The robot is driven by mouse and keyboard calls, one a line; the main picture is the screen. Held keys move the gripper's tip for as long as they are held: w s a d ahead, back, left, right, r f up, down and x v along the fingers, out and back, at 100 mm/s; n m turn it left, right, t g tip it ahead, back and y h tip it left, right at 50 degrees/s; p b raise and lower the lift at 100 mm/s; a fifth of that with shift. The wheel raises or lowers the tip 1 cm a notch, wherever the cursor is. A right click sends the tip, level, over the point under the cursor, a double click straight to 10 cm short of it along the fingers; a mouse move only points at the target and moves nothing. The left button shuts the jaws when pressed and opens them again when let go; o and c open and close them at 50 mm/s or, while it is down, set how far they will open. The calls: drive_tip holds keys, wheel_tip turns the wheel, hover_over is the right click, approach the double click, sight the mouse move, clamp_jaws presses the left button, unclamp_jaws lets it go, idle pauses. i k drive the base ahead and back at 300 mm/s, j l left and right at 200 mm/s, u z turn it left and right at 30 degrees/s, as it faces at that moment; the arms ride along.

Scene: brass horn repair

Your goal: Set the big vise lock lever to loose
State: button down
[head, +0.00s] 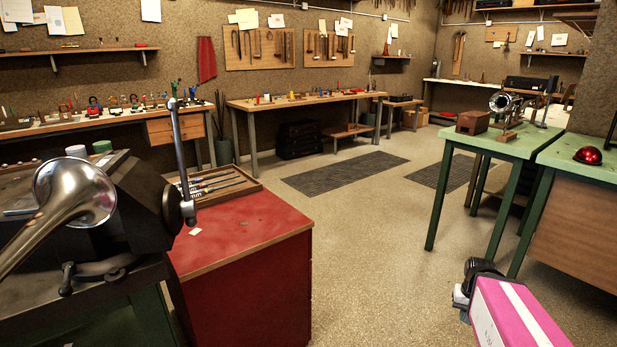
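The big black vise (125,205) stands at the left on a dark stand beside the red cabinet. A long metal bar (178,150) stands nearly upright at its right end, through a round metal hub. A small dark lever with a rounded knob (67,280) sits low on the vise, by its base; I cannot tell whether it is set tight or loose. My gripper (472,280) appears at the lower right, at the end of my pink arm, far from the vise. Its fingers are not clear, so I cannot tell its opening.
A brass horn bell (75,190) covers the vise's left part. A wooden tool tray (215,185) lies on the red cabinet (245,260). Green tables (490,140) stand at the right. The floor (370,240) between is clear.

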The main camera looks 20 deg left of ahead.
sight(68, 269)
drive_tip(key=k+j+u, duration=0.15)
drive_tip(key=k+u, duration=0.35)
drive_tip(key=k+j+u, duration=0.3)
drive_tip(key=u, duration=0.2)
drive_tip(key=k+j+u, duration=0.35)
drive_tip(key=u, duration=0.15)
drive_tip(key=j, duration=0.1)
